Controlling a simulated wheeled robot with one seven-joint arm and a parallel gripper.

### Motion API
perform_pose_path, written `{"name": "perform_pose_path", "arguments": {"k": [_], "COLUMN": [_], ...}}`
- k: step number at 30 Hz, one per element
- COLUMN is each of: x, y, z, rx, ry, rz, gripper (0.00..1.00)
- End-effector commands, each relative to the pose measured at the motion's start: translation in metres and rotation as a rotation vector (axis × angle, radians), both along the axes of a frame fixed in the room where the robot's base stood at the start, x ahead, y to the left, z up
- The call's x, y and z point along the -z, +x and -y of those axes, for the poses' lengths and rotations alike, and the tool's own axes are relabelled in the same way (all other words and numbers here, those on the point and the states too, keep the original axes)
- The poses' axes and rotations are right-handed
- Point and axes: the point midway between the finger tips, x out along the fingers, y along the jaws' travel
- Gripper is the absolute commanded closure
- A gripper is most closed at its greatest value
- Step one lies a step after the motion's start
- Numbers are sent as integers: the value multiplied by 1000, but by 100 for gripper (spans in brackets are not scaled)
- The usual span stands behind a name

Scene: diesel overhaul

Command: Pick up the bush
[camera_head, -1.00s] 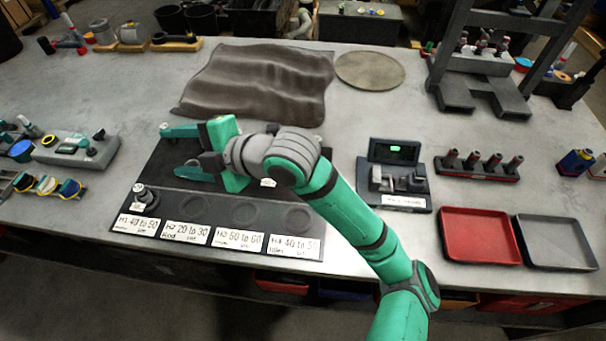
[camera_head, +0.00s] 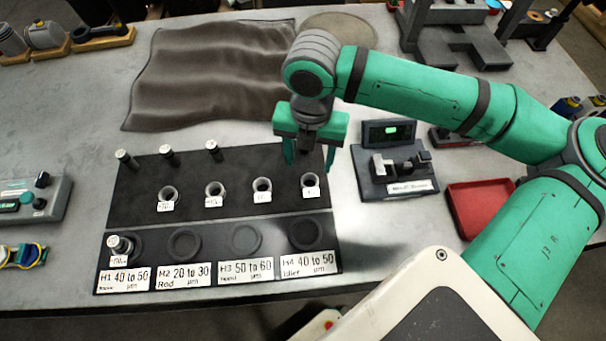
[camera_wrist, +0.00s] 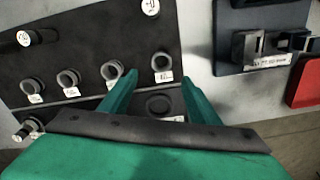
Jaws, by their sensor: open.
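Several short grey ring-shaped bushes stand in a row on the black board, each with a small white tag: a left one (camera_head: 168,195), two middle ones (camera_head: 215,190) (camera_head: 262,188) and a right one (camera_head: 310,184). The task does not say which one. My gripper (camera_head: 310,160) points down over the right end of the row, open and empty. In the wrist view its fingers (camera_wrist: 155,90) are spread, with the right bush (camera_wrist: 162,62) just beyond the gap between the tips. It appears apart from them.
Pins (camera_head: 168,153) stand behind the bushes. A labelled front strip (camera_head: 215,228) has round recesses; a pin-like part (camera_head: 120,245) stands at H1. A gauge with a green display (camera_head: 392,165) and a red tray (camera_head: 478,207) are to the right. A dark cloth (camera_head: 205,75) lies behind.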

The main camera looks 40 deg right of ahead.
Motion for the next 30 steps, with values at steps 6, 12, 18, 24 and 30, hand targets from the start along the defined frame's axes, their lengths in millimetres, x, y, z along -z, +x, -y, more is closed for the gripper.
{"name": "perform_pose_path", "arguments": {"k": [6, 12, 18, 24, 30], "x": [30, 51, 65, 93, 105], "y": [-1, 0, 0, -1, -2], "z": [-1, -1, 2, 5, 8], "rx": [-7, -6, -4, -4, 4], "ry": [-1, -1, 0, 0, -2], "rz": [-6, -3, -4, -4, -2], "gripper": [44, 44, 44, 44, 44]}}
